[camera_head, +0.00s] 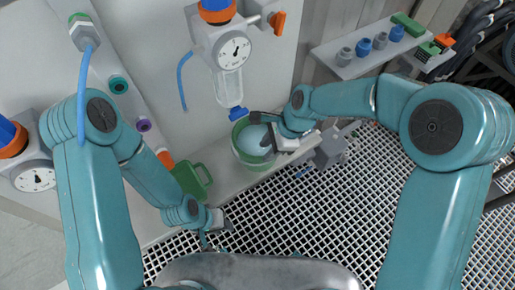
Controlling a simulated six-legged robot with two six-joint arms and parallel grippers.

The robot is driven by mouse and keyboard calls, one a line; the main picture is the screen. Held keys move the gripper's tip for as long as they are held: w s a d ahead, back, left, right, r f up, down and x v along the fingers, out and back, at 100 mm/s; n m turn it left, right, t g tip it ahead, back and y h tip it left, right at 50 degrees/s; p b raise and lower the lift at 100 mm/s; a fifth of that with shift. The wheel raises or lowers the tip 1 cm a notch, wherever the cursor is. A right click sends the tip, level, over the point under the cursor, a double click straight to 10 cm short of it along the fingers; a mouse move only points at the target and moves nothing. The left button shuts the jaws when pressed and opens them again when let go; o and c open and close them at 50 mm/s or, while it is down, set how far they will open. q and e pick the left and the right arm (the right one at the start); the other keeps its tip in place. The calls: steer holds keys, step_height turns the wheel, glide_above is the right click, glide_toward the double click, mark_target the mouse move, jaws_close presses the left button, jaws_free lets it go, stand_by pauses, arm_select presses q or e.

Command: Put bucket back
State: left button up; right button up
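The bucket (242,147) is green outside with a pale inside. It stands on the light ledge below the gauge vessel, under the blue outlet. My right gripper (262,133) reaches in from the right at the bucket's right rim. Its fingers overlap the rim, and I cannot tell whether they are closed on it. My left gripper (213,238) hangs low at the left, apart from the bucket and near the ledge's front edge. Its fingers are small and partly hidden, so their opening is unclear.
A vessel with a gauge (234,50) and blue outlet hangs above the bucket. A green jug-like container (192,181) stands left of it. A shelf (350,66) at the upper right holds grey and blue fittings. White metal grating (290,225) covers the floor in front.

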mark_target(263, 155)
steer(key=x, duration=0.3)
steer(key=p+x, duration=0.1)
steer(key=x, duration=0.1)
steer(key=shift+w+d+f, duration=0.25)
steer(key=shift+w+f, duration=0.05)
steer(key=shift+w, duration=0.05)
steer(key=shift+s, duration=0.1)
steer(key=shift+r, duration=0.1)
steer(key=shift+c, duration=0.4)
jaws_close()
stand_by(0.4)
